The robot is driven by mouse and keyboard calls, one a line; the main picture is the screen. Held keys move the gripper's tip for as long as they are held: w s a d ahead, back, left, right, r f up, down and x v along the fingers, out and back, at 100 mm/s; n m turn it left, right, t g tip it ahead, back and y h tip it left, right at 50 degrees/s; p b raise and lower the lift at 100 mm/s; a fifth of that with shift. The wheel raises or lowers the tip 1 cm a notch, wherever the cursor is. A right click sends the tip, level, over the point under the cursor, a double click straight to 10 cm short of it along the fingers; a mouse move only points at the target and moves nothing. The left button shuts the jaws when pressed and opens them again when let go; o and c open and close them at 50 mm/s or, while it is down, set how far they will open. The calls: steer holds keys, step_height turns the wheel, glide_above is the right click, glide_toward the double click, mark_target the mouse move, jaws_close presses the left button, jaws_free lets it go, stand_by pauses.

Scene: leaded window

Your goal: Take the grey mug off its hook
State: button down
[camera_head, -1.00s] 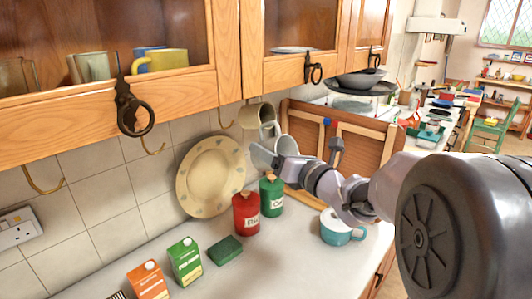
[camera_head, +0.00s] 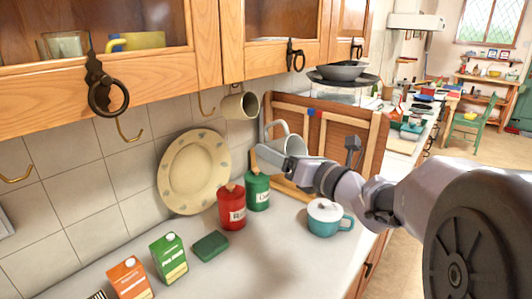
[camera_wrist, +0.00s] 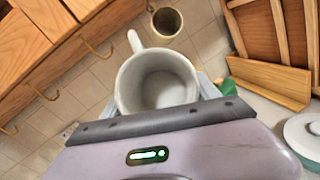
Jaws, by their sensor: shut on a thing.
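The grey mug (camera_head: 284,148) is in my gripper (camera_head: 293,168), out in front of the tiled wall and clear of the hooks. Its handle sticks up. In the wrist view the grey mug (camera_wrist: 160,82) shows its open mouth and pale inside, with the handle at upper left. My gripper is shut on it; the fingers are mostly hidden. A beige mug (camera_head: 239,106) hangs under the cupboard, apart from the grey mug, and also shows in the wrist view (camera_wrist: 167,22). Brass hooks (camera_head: 129,131) under the cupboard are empty.
Below stand a red canister (camera_head: 231,208), a green canister (camera_head: 257,191), a decorated plate (camera_head: 195,172) against the wall, and a teal pot (camera_head: 324,218). Two cartons (camera_head: 169,259) stand on the counter (camera_head: 255,265). A wooden panel (camera_head: 345,130) is just behind my gripper.

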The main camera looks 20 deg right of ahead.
steer(key=s+d+f+b, duration=0.5)
steer(key=s+d+b, duration=0.2)
steer(key=s, duration=0.5)
steer(key=shift+d+f, duration=0.2)
steer(key=shift+d, duration=0.4)
stand_by(0.6)
steer(key=shift+s, duration=0.1)
